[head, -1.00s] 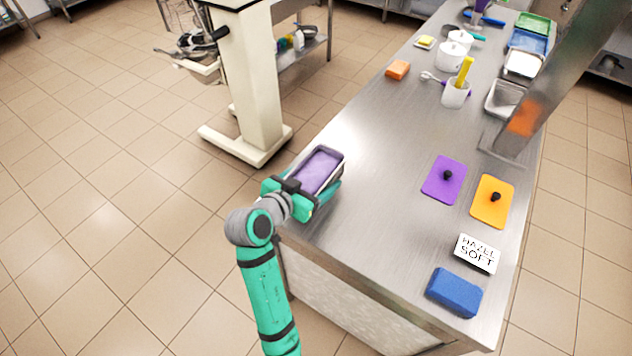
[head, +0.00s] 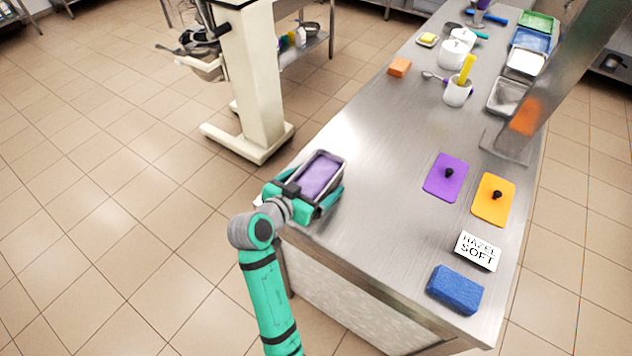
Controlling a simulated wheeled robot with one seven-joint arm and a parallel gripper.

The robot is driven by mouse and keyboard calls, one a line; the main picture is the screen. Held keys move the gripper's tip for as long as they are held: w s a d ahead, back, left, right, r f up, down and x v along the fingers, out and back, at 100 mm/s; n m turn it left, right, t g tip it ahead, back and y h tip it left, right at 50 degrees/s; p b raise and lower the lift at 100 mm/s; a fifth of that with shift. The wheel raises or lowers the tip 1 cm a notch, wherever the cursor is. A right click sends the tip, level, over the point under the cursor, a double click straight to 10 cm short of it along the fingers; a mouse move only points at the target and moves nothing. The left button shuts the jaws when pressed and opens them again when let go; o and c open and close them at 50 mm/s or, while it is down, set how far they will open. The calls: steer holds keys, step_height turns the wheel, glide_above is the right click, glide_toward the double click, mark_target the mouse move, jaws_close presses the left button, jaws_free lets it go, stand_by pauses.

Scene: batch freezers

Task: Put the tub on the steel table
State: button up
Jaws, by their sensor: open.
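The tub is a steel pan filled with something purple (head: 319,175). It is at the left edge of the steel table (head: 385,165) in the head view and appears to rest on the top. My gripper (head: 318,192) is at the tub's near end, with its jaws open and a teal finger showing along the tub's right side. The gripper body hides the near end of the tub. I cannot tell whether the fingers touch it.
A purple lid (head: 445,178), an orange lid (head: 493,200), a "HAZEL SOFT" card (head: 478,251) and a blue sponge (head: 455,290) lie on the right. A steel post (head: 535,105) stands at the right edge. The table's middle is clear. A cream machine (head: 250,90) stands behind left.

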steer(key=v, duration=1.1)
steer(key=shift+s+a+r, duration=0.15)
steer(key=shift+s+a, duration=0.05)
steer(key=shift+s, duration=0.1)
steer(key=shift+d+r, duration=0.1)
